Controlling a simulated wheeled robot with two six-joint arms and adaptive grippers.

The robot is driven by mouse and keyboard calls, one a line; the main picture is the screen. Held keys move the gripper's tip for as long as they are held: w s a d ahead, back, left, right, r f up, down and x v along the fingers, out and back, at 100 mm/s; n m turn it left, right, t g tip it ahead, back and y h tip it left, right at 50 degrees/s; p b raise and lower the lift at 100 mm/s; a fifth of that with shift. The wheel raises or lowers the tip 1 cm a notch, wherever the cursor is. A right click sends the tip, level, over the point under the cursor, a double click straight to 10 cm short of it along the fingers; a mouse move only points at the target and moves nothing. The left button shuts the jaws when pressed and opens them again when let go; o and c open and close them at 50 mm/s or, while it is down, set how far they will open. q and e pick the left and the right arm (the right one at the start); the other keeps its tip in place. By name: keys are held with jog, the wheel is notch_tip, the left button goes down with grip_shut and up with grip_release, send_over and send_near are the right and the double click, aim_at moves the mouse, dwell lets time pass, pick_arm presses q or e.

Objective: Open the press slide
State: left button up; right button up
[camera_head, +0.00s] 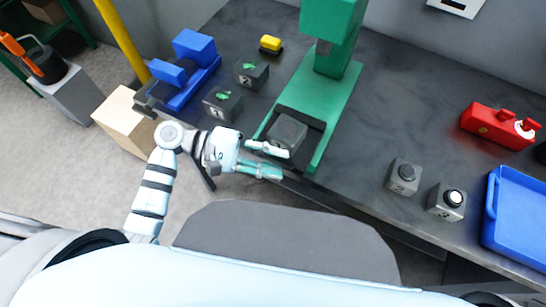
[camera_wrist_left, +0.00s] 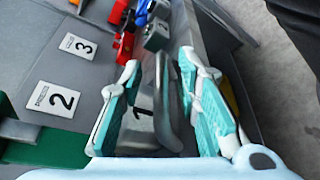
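The green press (camera_head: 321,84) stands on the bench, its base reaching the front edge. Its dark slide (camera_head: 309,135) lies between the green rails, with a grey block (camera_head: 288,130) on it. My left gripper (camera_head: 265,159) is at the front end of the slide, over the bench edge. In the left wrist view its two teal-padded fingers (camera_wrist_left: 165,108) are spread apart. A grey bar-like handle (camera_wrist_left: 168,115) stands between them, apparently untouched; I cannot tell whether it belongs to the slide. My right gripper is not in view.
Grey numbered blocks (camera_head: 222,103) and a blue tool (camera_head: 187,70) lie left of the press. The bench between press and button boxes is clear.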

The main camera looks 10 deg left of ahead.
pick_arm(q)
jog(key=v, duration=1.2)
jog(key=shift+w, duration=0.1)
